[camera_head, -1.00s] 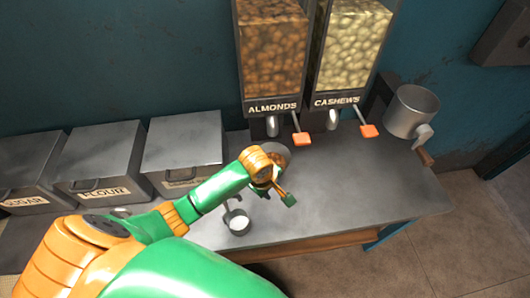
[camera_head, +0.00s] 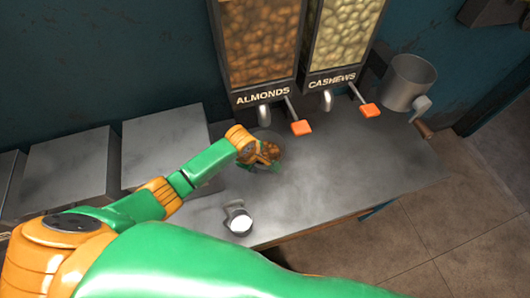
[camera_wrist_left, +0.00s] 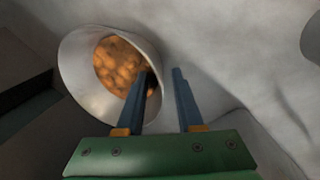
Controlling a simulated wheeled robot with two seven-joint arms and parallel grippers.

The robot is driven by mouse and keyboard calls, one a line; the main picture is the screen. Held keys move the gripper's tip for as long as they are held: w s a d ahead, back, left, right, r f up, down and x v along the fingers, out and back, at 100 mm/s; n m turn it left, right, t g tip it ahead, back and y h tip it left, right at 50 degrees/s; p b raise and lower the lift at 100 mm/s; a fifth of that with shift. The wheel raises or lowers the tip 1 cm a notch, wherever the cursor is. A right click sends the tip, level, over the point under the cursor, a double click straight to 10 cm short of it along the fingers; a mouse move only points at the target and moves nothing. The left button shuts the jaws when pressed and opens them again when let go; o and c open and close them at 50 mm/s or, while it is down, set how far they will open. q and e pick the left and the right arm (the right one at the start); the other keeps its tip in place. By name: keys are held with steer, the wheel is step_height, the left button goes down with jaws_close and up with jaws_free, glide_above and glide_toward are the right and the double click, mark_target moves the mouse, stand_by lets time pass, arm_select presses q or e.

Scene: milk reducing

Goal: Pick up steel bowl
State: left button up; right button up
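The steel bowl (camera_head: 279,141) holds brown almonds and stands on the grey counter under the almond dispenser, partly hidden by my left arm. In the left wrist view the bowl (camera_wrist_left: 82,80) is at the upper left, its opening facing the camera. My left gripper (camera_wrist_left: 162,72) is open at the bowl's right rim. One finger lies over the bowl's opening and the other is outside its wall, with a gap between them. In the head view the left gripper (camera_head: 268,160) is at the bowl and its fingers are hard to make out. My right gripper is not in view.
A small cup with white contents (camera_head: 239,222) stands at the counter's front. Almond (camera_head: 262,97) and cashew (camera_head: 333,80) dispensers with orange-tipped levers stand behind. A steel pot (camera_head: 408,82) is at the right, grey bins (camera_head: 165,140) at the left. The counter's right part (camera_head: 350,165) is clear.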

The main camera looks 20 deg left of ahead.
arm_select(q)
steer(key=shift+d, duration=0.1)
jaws_close()
stand_by(1.1)
